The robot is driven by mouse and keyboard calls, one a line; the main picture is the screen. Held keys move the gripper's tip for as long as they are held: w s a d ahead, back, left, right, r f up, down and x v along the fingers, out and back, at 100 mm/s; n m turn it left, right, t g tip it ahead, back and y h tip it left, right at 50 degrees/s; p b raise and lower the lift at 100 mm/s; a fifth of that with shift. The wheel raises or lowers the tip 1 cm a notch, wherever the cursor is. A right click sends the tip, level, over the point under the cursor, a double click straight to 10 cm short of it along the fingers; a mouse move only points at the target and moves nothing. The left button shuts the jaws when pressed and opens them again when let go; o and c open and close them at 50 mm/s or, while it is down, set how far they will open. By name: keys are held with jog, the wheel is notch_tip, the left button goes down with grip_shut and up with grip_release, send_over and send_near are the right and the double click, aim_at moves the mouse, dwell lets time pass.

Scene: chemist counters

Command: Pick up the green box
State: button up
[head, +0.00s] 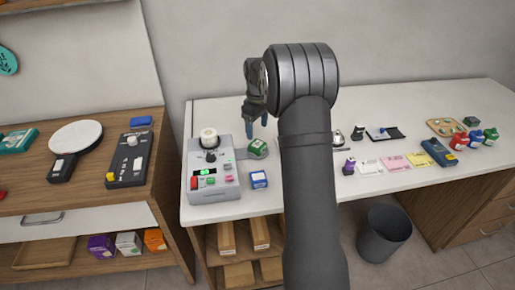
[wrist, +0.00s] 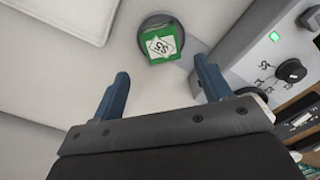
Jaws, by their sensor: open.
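The green box (head: 258,147) is small, with a white label, and sits beside the grey machine on the white counter. In the wrist view the green box (wrist: 161,45) rests on a round grey disc (wrist: 146,22), its label facing up. My gripper (head: 256,127) is above the counter near the box, fingers pointing down. In the wrist view my gripper (wrist: 162,70) has its two blue fingers wide apart with nothing between them. The box appears just beyond the fingertips, roughly centred between them, and I see no contact.
The grey machine (head: 213,183) with buttons and a green display stands left of the box. A blue box (head: 259,180) lies in front of it. Cards (head: 394,163) and small bottles (head: 475,138) are at the right. A black bin (head: 385,234) stands on the floor.

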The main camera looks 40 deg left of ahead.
aim_at(258, 144)
jog(key=shift+s+d+f, duration=0.1)
jog(key=shift+f, duration=1.6)
jog(key=shift+s+d+f, duration=0.1)
jog(key=shift+f, duration=1.55)
jog(key=c, duration=1.2)
jog(key=shift+r, duration=0.1)
